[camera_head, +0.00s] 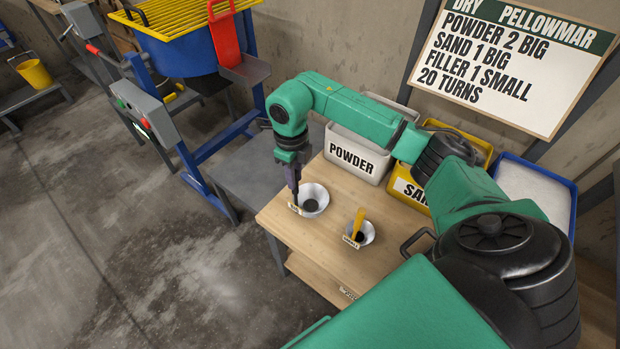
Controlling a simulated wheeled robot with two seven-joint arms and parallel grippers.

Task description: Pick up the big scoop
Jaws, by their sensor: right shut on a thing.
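The big scoop (318,192), a pale bowl with a dark inside, is on the left part of the wooden table, with a small tag at its left edge. My right gripper (294,192) points down at its left side and is shut on it; the handle is mostly hidden by the fingers. I cannot tell whether the scoop still touches the table. A smaller scoop (367,229) with a yellow handle and a tag is to its right, nearer the front. My left gripper is not in view.
Behind the scoops stand a white POWDER bin (357,155), a yellow SAND bin (412,190) and a blue bin of white material (535,188). A grey side table (255,172) adjoins the wooden table (315,240). A blue mixer (195,50) stands at back left.

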